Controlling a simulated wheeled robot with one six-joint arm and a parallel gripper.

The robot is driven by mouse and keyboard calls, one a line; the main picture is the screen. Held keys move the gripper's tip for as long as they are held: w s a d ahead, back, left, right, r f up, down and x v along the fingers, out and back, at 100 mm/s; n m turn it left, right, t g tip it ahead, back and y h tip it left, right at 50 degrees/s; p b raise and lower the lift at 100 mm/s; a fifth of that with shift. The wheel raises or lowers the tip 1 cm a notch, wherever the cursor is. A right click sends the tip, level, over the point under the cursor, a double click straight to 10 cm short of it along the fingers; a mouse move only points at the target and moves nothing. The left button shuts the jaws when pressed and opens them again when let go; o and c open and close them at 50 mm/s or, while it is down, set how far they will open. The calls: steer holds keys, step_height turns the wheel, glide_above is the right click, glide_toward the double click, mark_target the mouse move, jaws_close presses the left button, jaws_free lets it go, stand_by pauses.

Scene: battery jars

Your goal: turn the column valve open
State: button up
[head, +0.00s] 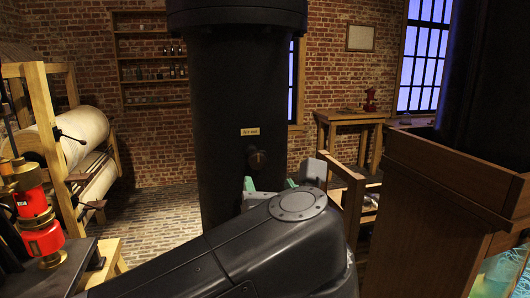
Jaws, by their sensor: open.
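A broad black column (228,75) stands upright in the middle of the head view. A small dark round knob (258,161), which looks like the valve, sits on its front under a small pale label (250,132) whose lettering I cannot read. My gripper (270,184) is open, with a greenish finger on each side just below the knob in the picture. No contact with the knob shows, and I cannot judge the gap in depth. My dark arm covers the lower part of the column and most of the gripper.
At left are a wooden frame with large pale rollers (75,135) and a red-and-brass device (40,222). A wooden cabinet (440,190) stands close at right. A small wooden table (350,117) is behind. Brick floor (150,215) is clear left of the column.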

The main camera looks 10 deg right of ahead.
mark_target(258, 163)
steer(key=shift+w+d+p, duration=0.2)
steer(key=shift+w+p, duration=1.45)
steer(key=shift+w, duration=5.05)
steer(key=c, duration=1)
